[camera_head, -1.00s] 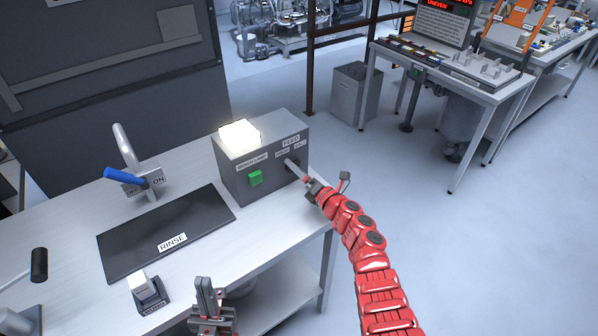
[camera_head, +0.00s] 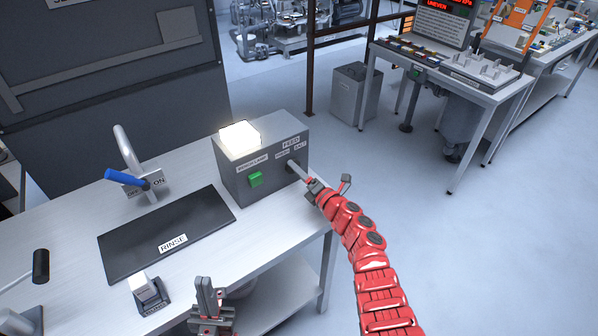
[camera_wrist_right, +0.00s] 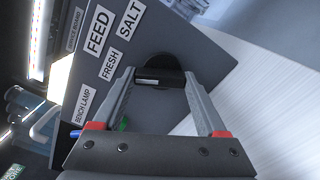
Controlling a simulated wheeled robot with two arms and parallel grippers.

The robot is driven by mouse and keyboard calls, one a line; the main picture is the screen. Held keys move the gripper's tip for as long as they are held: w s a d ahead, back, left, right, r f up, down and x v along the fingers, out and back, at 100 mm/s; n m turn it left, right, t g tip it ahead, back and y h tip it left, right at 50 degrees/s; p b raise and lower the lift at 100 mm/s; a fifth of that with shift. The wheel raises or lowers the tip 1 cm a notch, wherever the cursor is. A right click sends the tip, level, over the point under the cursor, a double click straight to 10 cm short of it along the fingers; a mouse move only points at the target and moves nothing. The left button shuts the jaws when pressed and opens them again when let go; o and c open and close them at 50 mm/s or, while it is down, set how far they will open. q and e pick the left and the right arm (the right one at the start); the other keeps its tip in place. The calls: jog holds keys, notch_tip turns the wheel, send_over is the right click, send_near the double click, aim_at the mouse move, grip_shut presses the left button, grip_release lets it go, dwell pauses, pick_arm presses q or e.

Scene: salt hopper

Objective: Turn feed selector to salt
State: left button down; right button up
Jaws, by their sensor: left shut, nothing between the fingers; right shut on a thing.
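The grey control box (camera_head: 262,165) stands on the bench's right end, with the feed selector on its front under the FEED label, between FRESH and SALT. In the right wrist view the selector (camera_wrist_right: 170,78) is a dark bar on a round black base, with a pale mark toward its left end. I cannot tell which label it points at. My right gripper (camera_head: 299,170) is shut on the selector, a finger at each end of the bar in the wrist view (camera_wrist_right: 159,80). My left gripper (camera_head: 208,290) is shut and empty at the bench's front edge.
A green switch (camera_head: 256,179) and a lit lamp (camera_head: 240,138) are on the box. Floor to the right is clear.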

jog(key=m+p, duration=0.2)
jog(key=m, duration=0.4)
jog(key=shift+r, duration=0.1)
jog(key=shift+d+m+p, duration=0.1)
jog(key=shift+m+p, duration=0.35)
jog(key=shift+m, duration=1.35)
jog(key=shift+m+p, duration=0.4)
jog(key=shift+m, duration=1)
jog(key=o, duration=1.3)
